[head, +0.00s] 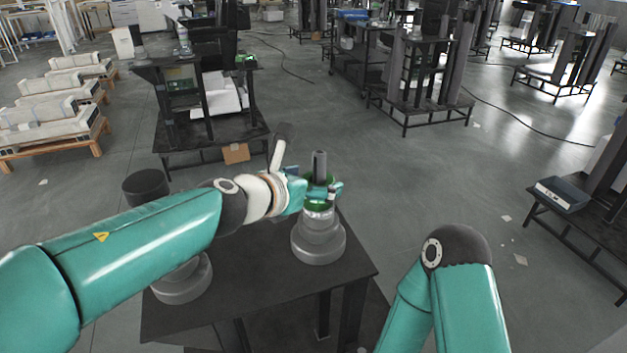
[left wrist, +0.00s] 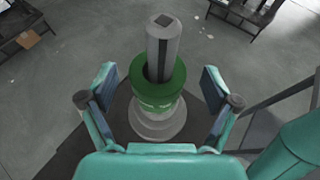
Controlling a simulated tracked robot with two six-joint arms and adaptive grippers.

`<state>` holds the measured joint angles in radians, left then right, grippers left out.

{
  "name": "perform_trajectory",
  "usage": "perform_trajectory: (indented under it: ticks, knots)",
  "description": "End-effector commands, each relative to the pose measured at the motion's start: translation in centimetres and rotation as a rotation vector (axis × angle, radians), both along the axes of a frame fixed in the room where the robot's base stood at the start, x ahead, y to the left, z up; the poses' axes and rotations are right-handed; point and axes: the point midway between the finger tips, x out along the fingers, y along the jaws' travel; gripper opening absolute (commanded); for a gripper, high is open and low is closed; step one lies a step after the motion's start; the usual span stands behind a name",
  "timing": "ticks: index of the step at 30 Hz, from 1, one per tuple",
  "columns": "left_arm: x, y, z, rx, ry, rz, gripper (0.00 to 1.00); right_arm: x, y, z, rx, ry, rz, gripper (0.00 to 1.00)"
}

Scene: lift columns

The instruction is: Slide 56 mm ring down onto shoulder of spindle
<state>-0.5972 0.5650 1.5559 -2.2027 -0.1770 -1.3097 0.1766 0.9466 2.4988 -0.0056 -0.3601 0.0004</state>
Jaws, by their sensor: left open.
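The spindle is a grey upright post (head: 319,165) on a stepped round base (head: 318,245) at the table's right side. Its post (left wrist: 163,50) also shows in the left wrist view. A thick green ring (left wrist: 158,93) is around the post, low down, just above the pale steps of the base; I cannot tell whether it touches the shoulder. The ring (head: 317,206) is partly hidden by my gripper in the head view. My left gripper (left wrist: 158,86) is open, its fingers on either side of the ring with gaps. My right gripper is out of view; only its arm shows.
The dark table (head: 255,290) carries a second round grey base (head: 183,282) at left, partly behind my left arm, near a black cylinder (head: 147,186). A dark workbench (head: 205,145) stands beyond.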

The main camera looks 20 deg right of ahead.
Motion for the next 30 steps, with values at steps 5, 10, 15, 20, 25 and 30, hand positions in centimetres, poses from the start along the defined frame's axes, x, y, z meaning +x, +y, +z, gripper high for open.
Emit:
perform_trajectory:
  ticks: [5,10,15,20,25,30]
  knots:
    - [-0.1,0.2,-0.1,0.001,0.002,-0.001,0.88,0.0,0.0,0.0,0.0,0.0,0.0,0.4]
    - [-1.0,1.5,0.7,0.0,0.0,0.001,0.88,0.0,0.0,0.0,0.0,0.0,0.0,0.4]
    - [-2.8,3.8,2.0,-0.001,-0.002,0.001,0.88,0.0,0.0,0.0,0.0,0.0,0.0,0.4]
    - [-4.7,6.2,3.1,-0.002,-0.001,0.001,0.88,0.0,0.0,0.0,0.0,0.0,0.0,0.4]
    - [-6.1,8.0,4.0,-0.001,-0.001,0.001,0.88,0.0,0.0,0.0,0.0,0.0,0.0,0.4]
    - [-6.7,8.8,4.3,0.001,0.001,0.0,0.88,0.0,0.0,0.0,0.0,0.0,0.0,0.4]
